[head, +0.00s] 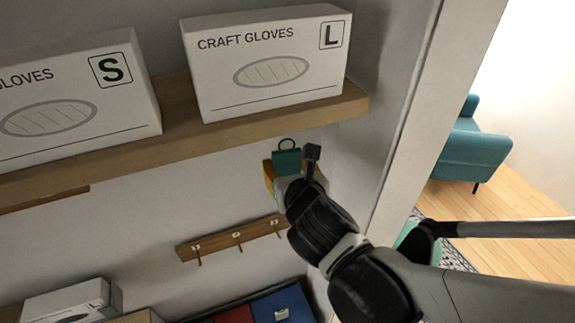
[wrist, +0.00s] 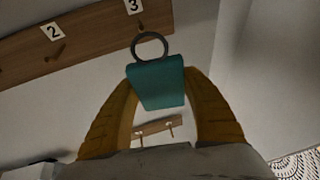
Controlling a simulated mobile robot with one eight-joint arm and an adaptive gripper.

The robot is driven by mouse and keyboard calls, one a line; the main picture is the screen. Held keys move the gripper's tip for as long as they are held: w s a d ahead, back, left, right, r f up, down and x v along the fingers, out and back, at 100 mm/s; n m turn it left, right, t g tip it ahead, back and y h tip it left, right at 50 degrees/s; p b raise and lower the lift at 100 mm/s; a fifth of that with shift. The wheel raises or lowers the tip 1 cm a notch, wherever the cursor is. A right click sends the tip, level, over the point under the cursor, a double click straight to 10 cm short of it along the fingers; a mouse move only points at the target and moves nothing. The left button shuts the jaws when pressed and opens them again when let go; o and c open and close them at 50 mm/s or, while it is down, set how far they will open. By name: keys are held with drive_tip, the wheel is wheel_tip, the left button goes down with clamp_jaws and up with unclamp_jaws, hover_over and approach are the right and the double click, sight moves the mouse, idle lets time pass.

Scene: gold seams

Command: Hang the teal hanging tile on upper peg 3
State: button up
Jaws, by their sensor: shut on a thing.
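The teal hanging tile (head: 286,161) has a dark ring on top. In the wrist view the tile (wrist: 157,82) hangs upright between the yellow fingers of my gripper (wrist: 158,92), which is shut on its sides. The ring (wrist: 150,47) is just below and in front of the label 3 on the upper wooden rail (wrist: 92,42). Upper peg 3 (wrist: 140,27) shows partly above the ring; I cannot tell whether they touch. Upper peg 2 (wrist: 55,52) is bare to the left. In the head view my gripper (head: 284,178) is below the shelf.
A wooden shelf (head: 180,128) with glove boxes marked S (head: 75,95) and L (head: 265,65) overhangs the gripper. A lower rail (head: 232,238) with several pegs is below. The side wall (head: 345,155) is close on the right. A blue bin (head: 282,305) stands lower down.

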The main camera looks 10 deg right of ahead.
drive_tip(key=shift+w+a+f+b, duration=0.1)
drive_tip(key=shift+w+a+b, duration=0.1)
drive_tip(key=shift+w, duration=0.5)
drive_tip(key=shift+w+a+b, duration=0.2)
drive_tip(key=shift+w, duration=0.45)
drive_tip(key=shift+w+a+f+b, duration=0.1)
drive_tip(key=shift+w+a+b, duration=0.15)
drive_tip(key=shift+w+b, duration=0.5)
drive_tip(key=shift+w+a+b, duration=0.25)
drive_tip(key=shift+w+b, duration=0.1)
drive_tip(key=shift+w, duration=0.65)
idle(1.8)
drive_tip(key=shift+w+a+f+b, duration=0.15)
drive_tip(key=shift+w+b, duration=0.3)
idle(1.4)
drive_tip(key=shift+w+a+f+b, duration=0.1)
drive_tip(key=shift+w+f+b, duration=0.35)
drive_tip(key=shift+b, duration=0.15)
idle(0.7)
